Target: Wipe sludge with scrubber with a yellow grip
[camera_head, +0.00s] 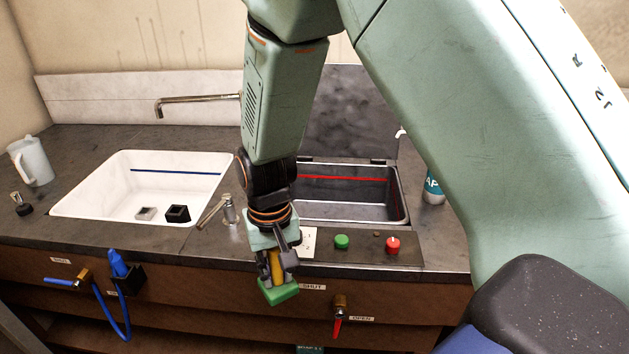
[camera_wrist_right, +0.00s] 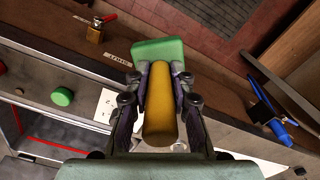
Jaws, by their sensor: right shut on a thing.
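The scrubber has a yellow grip (camera_wrist_right: 160,108) and a green pad (camera_head: 278,291); the pad also shows in the wrist view (camera_wrist_right: 158,50). My right gripper (camera_head: 275,268) is shut on the yellow grip, with one finger on each side of it in the wrist view. It holds the scrubber in the air before the counter's front edge, with the pad facing away from the gripper. I cannot make out any sludge for certain. The steel basin (camera_head: 350,208) with a red line is partly hidden by my right arm. My left gripper is not in view.
A white basin (camera_head: 90,185) with a blue line holds a grey block (camera_head: 146,213) and a black block (camera_head: 177,213). A tap (camera_head: 195,98) reaches over it. Green (camera_head: 342,241) and red (camera_head: 392,245) knobs, a red-handled valve (camera_head: 339,308) and a blue hose (camera_head: 108,315) are near the front.

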